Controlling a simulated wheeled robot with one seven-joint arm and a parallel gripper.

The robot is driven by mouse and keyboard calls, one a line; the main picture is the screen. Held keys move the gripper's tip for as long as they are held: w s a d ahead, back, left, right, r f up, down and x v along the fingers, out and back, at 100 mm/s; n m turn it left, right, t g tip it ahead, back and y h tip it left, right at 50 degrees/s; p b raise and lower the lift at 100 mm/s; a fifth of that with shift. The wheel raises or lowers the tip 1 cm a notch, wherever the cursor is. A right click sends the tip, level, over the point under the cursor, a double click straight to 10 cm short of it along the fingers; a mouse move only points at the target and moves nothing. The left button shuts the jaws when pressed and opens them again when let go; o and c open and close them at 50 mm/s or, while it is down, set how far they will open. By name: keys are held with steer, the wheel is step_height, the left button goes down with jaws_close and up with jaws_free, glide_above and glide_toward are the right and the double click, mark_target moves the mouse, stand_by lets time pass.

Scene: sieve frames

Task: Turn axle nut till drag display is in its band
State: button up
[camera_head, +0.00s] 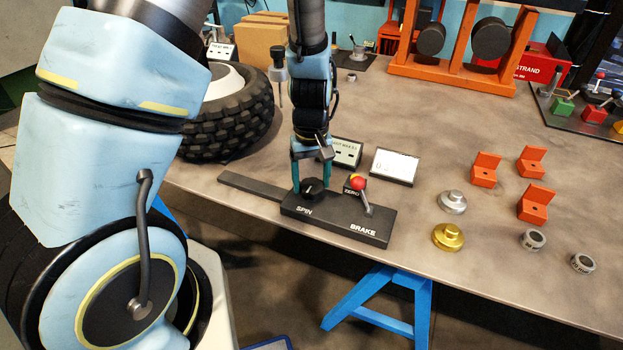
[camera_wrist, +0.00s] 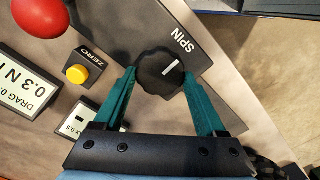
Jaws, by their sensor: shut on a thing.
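My gripper (camera_head: 311,178) is shut on the black SPIN knob (camera_head: 313,189) of the dark control box (camera_head: 335,215). In the wrist view my gripper (camera_wrist: 160,80) has one teal finger on each side of the knob (camera_wrist: 159,71), whose white line points up and right. The drag display (camera_wrist: 22,90) is cut off at the left edge of the wrist view and reads about "0.3 N". Its band cannot be made out. A black-tyred wheel (camera_head: 225,125) lies at the left of the bench. I cannot make out the axle nut.
A red-balled BRAKE lever (camera_head: 361,190) stands close right of my gripper. A yellow ZERO button (camera_wrist: 77,75) shows in the wrist view. Orange blocks (camera_head: 484,173), a brass part (camera_head: 448,237) and a silver part (camera_head: 452,202) stand right. An orange frame (camera_head: 450,75) stands behind.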

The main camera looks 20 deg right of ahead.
mark_target(311, 184)
stand_by(0.3)
steer(key=o, duration=1.3)
step_height(311, 184, up, 11)
steer(key=shift+f+b, duration=0.1)
steer(key=shift+b, duration=0.55)
steer(key=shift+t, duration=0.8)
steer(key=a+r, duration=0.1)
steer(key=a, duration=0.7)
steer(key=a+r, duration=0.1)
steer(key=a, duration=0.7)
steer(key=a+r, duration=0.1)
steer(key=a, duration=0.8)
steer(key=shift+w+a+r, duration=0.1)
steer(key=shift+w+r, duration=0.15)
steer(key=shift+w, duration=0.1)
